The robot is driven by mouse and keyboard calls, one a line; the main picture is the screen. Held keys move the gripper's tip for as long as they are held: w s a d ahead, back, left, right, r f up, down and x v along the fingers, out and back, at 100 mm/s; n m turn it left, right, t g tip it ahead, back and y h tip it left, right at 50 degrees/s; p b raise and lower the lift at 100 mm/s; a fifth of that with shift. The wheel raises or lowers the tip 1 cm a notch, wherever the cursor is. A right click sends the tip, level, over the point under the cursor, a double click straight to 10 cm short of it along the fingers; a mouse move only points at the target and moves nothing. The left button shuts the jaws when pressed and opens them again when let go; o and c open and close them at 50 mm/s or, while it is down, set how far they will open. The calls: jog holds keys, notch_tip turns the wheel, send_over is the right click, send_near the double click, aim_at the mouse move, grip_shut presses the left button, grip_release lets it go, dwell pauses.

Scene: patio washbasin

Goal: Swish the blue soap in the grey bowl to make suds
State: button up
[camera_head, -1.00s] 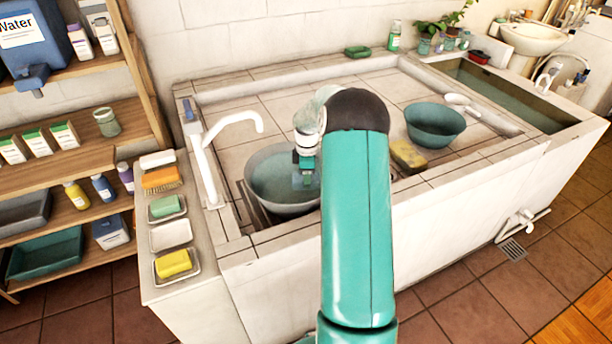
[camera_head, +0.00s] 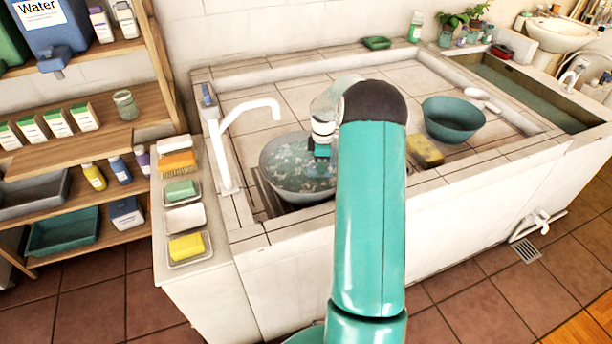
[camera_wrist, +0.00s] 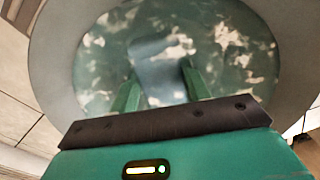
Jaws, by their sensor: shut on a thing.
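The grey bowl (camera_head: 268,180) stands in the basin under the white tap, left of my arm. It holds greenish water with white suds (camera_head: 288,152) scattered over its surface. My gripper (camera_head: 322,152) reaches down into the bowl at its right side. In the wrist view, my gripper (camera_wrist: 160,88) is shut on the blue soap (camera_wrist: 158,72), which sits between the green fingers. The soap's far part looks dim, as if in the water. The bowl's rim (camera_wrist: 58,50) rings the wrist view. My arm hides part of the bowl's right side in the head view.
The white tap (camera_head: 225,150) rises just left of the bowl. A teal bowl (camera_head: 453,122) and a yellow sponge (camera_head: 425,151) lie right of my arm. Several soaps in dishes, including a yellow one (camera_head: 187,246), line the left ledge.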

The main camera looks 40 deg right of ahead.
jog(key=shift+s+a, duration=1.2)
jog(key=shift+s, duration=0.25)
jog(key=shift+w+d, duration=1)
jog(key=shift+w, duration=0.15)
jog(key=shift+w+d, duration=0.95)
jog(key=shift+w, duration=0.2)
jog(key=shift+s+a, duration=1)
jog(key=shift+s, duration=0.15)
jog(key=shift+s+a, duration=0.95)
jog(key=shift+s, duration=0.2)
jog(key=shift+w+d, duration=0.95)
jog(key=shift+w, duration=0.2)
jog(key=shift+w+d, duration=0.95)
jog(key=shift+w, duration=0.15)
